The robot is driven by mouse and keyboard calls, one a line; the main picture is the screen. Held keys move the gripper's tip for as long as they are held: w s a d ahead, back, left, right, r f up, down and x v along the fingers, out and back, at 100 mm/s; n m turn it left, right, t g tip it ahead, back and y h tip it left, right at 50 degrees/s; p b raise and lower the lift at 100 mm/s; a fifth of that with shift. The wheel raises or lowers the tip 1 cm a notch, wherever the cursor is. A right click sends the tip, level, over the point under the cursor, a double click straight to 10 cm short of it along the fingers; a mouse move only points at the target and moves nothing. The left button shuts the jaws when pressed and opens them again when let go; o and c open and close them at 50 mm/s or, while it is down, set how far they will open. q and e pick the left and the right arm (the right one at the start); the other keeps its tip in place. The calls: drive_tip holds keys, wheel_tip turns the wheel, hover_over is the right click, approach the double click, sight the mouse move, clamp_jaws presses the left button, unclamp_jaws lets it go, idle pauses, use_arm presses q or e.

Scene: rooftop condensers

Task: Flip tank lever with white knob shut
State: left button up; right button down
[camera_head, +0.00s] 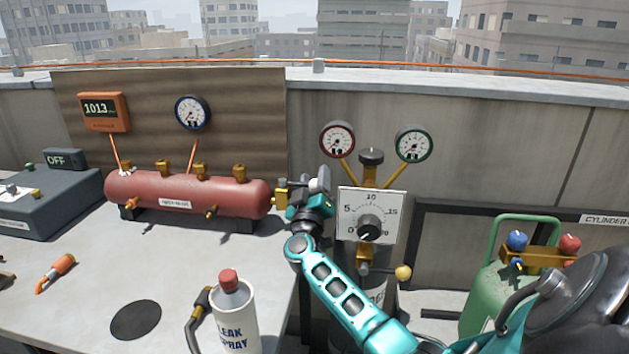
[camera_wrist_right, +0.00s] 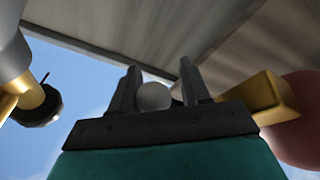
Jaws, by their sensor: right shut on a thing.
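The red tank (camera_head: 185,195) lies on its feet on the bench at the left of the head view. A brass valve (camera_head: 281,198) is at its right end, and brass (camera_wrist_right: 262,95) also shows at the right of the wrist view. My right gripper (camera_head: 316,190) is beside this valve, its tips pointing away from me. In the wrist view the right gripper (camera_wrist_right: 157,88) has the pale round knob (camera_wrist_right: 153,96) between its two fingers. The lever's stem is hidden behind the gripper, so its angle cannot be told. My left gripper does not show.
A post with a dial plate (camera_head: 372,205), two gauges and a yellow knob (camera_head: 403,272) stands close right of my right arm. A leak spray bottle (camera_head: 236,315) stands at the bench front. A green cylinder (camera_head: 485,300) is at the right.

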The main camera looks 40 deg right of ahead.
drive_tip(key=shift+r+m+g+h, duration=0.2)
drive_tip(key=shift+m+g+h, duration=0.1)
drive_tip(key=m+g+h+p, duration=0.1)
drive_tip(key=s+a+m+g+h+p, duration=0.1)
drive_tip(key=g+p, duration=0.1)
drive_tip(key=shift+a+r+g, duration=0.15)
drive_tip(key=shift+g, duration=0.15)
drive_tip(key=shift+s+a+m+g+h, duration=0.15)
drive_tip(key=shift+m+g+h, duration=0.15)
drive_tip(key=shift+m+g, duration=0.3)
drive_tip(key=shift+s+a+f+m+g+h, duration=0.25)
drive_tip(key=shift+m+g+h, duration=0.25)
drive_tip(key=shift+g, duration=0.4)
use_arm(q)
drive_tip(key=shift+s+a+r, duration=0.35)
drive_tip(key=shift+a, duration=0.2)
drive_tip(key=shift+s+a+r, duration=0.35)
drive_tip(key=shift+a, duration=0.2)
use_arm(e)
drive_tip(key=shift+a, duration=0.1)
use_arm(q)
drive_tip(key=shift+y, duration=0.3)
use_arm(e)
drive_tip(key=c, duration=0.6)
unclamp_jaws()
drive_tip(key=shift+o, duration=0.2)
